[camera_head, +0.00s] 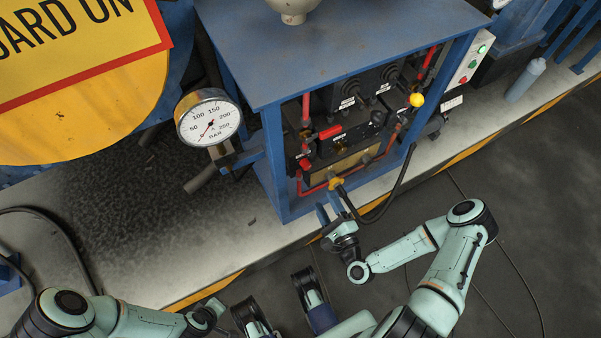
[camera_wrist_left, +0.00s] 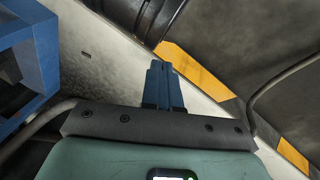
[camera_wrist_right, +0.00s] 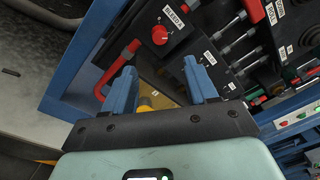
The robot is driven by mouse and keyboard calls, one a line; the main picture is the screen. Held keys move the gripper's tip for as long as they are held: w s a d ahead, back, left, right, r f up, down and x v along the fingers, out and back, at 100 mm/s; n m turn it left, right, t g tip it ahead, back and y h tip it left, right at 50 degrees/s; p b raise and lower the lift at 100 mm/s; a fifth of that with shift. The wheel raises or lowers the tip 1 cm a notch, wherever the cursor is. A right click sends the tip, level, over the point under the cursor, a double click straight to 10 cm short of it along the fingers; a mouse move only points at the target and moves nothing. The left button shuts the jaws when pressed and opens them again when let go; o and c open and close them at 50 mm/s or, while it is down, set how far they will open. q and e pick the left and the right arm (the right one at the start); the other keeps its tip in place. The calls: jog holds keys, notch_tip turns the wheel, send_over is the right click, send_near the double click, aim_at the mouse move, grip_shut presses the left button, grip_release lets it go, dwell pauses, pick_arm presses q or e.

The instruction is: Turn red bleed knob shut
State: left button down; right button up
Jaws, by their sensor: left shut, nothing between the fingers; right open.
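The red bleed knob (camera_wrist_right: 160,35) is a round red dial on a black panel, beside a white label, in the right wrist view. In the head view a small red knob (camera_head: 305,163) shows at the lower left of the panel inside the blue frame. My right gripper (camera_wrist_right: 160,86) is open and empty, with its blue fingers pointing at the panel below the knob, apart from it. In the head view the right gripper (camera_head: 330,208) is in front of the frame's lower opening. My left gripper (camera_wrist_left: 164,68) is shut and empty over the floor edge, away from the panel.
A red pipe (camera_wrist_right: 113,68) runs left of the knob. A yellow fitting (camera_head: 336,184) with a black hose sits near the right gripper. The blue frame (camera_head: 273,160) borders the opening. A pressure gauge (camera_head: 209,117) stands at its left. Open floor lies in front.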

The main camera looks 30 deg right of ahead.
aim_at(307, 168)
jog(key=w, duration=0.3)
jog(key=w+b, duration=0.1)
jog(key=w, duration=0.3)
jog(key=w+b, duration=0.1)
jog(key=w, duration=0.3)
jog(key=shift+d, duration=0.35)
pick_arm(q)
jog(key=shift+w+a+f, duration=0.15)
jog(key=shift+a+f, duration=0.2)
jog(key=shift+f, duration=0.35)
jog(key=shift+w+a+f, duration=0.1)
jog(key=shift+a+f, duration=0.2)
jog(key=shift+f, duration=0.4)
pick_arm(e)
jog(key=shift+w, duration=0.75)
jog(key=c, duration=1.1)
